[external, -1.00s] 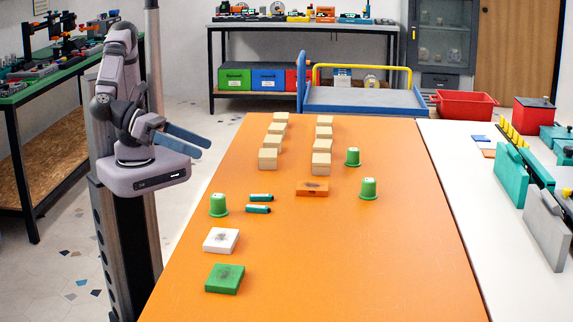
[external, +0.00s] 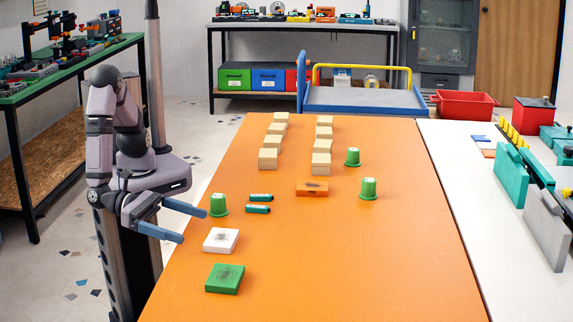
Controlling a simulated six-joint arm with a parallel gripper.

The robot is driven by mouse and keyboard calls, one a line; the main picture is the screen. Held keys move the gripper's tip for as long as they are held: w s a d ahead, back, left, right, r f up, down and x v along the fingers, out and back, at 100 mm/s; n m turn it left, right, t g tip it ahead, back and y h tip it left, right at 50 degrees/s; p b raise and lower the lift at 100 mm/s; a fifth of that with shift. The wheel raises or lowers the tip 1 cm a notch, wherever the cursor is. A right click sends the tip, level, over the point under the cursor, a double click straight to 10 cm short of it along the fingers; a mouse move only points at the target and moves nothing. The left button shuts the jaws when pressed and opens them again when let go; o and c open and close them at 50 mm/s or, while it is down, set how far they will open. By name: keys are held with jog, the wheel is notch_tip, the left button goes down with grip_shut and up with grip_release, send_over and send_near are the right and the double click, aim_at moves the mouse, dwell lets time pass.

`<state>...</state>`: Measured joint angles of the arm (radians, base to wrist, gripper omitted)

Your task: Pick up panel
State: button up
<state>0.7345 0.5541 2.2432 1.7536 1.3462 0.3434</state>
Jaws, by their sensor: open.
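Three flat square pieces could be the panel, and I cannot tell which is meant. A white one with a dark smudge (external: 221,240) lies near the table's left edge. A green one with a dark smudge (external: 225,279) lies nearer the camera.
A green cup-shaped piece (external: 219,205) stands just beyond my fingers, with two small teal cylinders (external: 258,209) beside it. Two more green cups (external: 369,188) stand at the right. Two rows of beige blocks (external: 269,158) stand farther back. The table's front right (external: 370,270) is clear.

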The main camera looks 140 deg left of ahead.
aim_at(213, 236)
jog(key=shift+f, duration=0.3)
jog(key=shift+p+x, duration=0.4)
jog(key=shift+x, duration=3.3)
jog(key=shift+f, duration=0.1)
jog(key=c, duration=1.2)
